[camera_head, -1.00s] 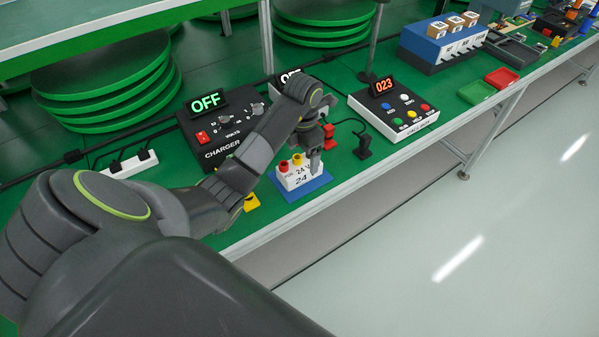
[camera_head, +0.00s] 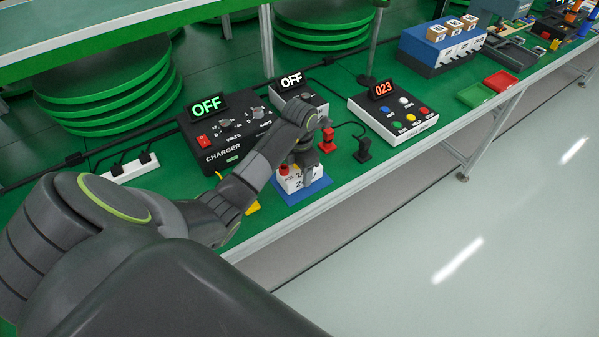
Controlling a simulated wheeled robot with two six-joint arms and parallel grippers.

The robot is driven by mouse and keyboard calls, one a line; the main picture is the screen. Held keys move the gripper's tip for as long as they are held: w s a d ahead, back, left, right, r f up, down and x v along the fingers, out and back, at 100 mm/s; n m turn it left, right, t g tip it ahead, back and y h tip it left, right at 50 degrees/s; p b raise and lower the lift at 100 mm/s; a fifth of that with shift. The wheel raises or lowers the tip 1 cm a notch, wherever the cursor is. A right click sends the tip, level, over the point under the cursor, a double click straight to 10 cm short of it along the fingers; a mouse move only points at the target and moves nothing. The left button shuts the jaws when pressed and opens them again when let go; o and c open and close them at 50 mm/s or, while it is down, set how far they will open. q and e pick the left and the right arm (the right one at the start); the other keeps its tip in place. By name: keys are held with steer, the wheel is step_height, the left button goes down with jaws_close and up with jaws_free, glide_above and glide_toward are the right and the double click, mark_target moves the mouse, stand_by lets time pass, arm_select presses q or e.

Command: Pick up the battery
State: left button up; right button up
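The battery (camera_head: 288,184) is a white box with a red terminal on top and "24" on its front. It sits on a blue pad (camera_head: 318,187) near the front edge of the green bench. My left gripper (camera_head: 307,178) points down over the battery's right part and hides some of its top and front. The frames do not show whether its fingers touch the battery or how far apart they are. My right gripper is not in view.
A black charger (camera_head: 212,137) reading OFF stands behind the battery, with a second OFF box (camera_head: 305,92) beside it. Red (camera_head: 327,142) and black (camera_head: 363,150) clamps stand to the right. A button box (camera_head: 393,113) reads 023. The bench's front edge is close.

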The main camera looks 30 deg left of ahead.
arm_select(q)
steer(key=c, duration=0.8)
steer(key=shift+o, duration=0.2)
steer(key=shift+w+r, duration=0.1)
step_height(320, 180, up, 5)
steer(key=shift+f+b, duration=0.1)
steer(key=shift+b, duration=0.3)
step_height(320, 180, up, 3)
steer(key=p, duration=0.2)
steer(key=shift+p, duration=0.35)
steer(key=shift+r+p, duration=0.95)
steer(key=shift+r, duration=0.1)
